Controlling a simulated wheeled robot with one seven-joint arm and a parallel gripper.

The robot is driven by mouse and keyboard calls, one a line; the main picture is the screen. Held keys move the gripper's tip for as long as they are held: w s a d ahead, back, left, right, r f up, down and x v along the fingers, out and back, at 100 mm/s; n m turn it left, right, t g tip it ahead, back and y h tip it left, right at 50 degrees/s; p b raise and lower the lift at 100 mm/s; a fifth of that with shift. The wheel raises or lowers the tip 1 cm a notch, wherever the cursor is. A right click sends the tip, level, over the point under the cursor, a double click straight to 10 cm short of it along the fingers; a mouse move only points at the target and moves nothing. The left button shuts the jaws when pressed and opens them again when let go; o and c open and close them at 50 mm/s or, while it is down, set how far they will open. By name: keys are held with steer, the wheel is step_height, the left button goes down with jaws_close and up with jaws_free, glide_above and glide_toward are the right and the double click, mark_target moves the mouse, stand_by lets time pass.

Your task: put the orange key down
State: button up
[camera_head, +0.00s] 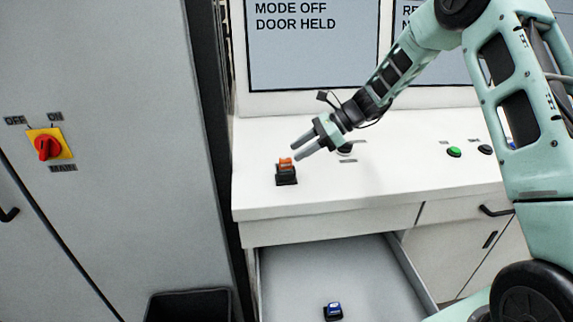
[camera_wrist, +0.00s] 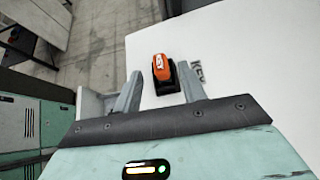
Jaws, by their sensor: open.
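The orange key (camera_head: 286,162) sits upright in a black holder (camera_head: 287,177) on the left part of the white console top (camera_head: 400,165). In the wrist view the orange key (camera_wrist: 161,67) shows just beyond the fingertips, between their lines, with part of its dark holder under it. My gripper (camera_head: 300,146) is open and empty, close to the key at its upper right. Its two fingers also show in the wrist view (camera_wrist: 158,88), spread apart, and neither is seen touching the key.
An open drawer (camera_head: 290,285) below the console holds a blue object (camera_head: 333,311). A grey cabinet with a red rotary switch (camera_head: 47,147) stands at left. A green button (camera_head: 454,152) and black controls lie to the right on the console. A black bin (camera_head: 188,305) is on the floor.

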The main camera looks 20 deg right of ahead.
steer(key=w+b+v, duration=0.1)
steer(key=v, duration=0.4)
steer(key=s+a+r+n+g+h, duration=0.2)
steer(key=s+a+n+g+h, duration=0.2)
steer(key=s+a+n, duration=0.95)
steer(key=s+a+f+n+t+h, duration=0.1)
steer(key=s+n+h, duration=0.2)
steer(key=s+n, duration=0.4)
steer(key=s+a+f+n+h, duration=0.1)
steer(key=s+n+h, duration=0.2)
steer(key=s, duration=1.4)
steer(key=n, duration=0.4)
steer(key=shift+s+a+t, duration=0.3)
steer(key=shift+s+t, duration=0.05)
steer(key=shift+t, duration=0.05)
steer(key=shift+n, duration=0.25)
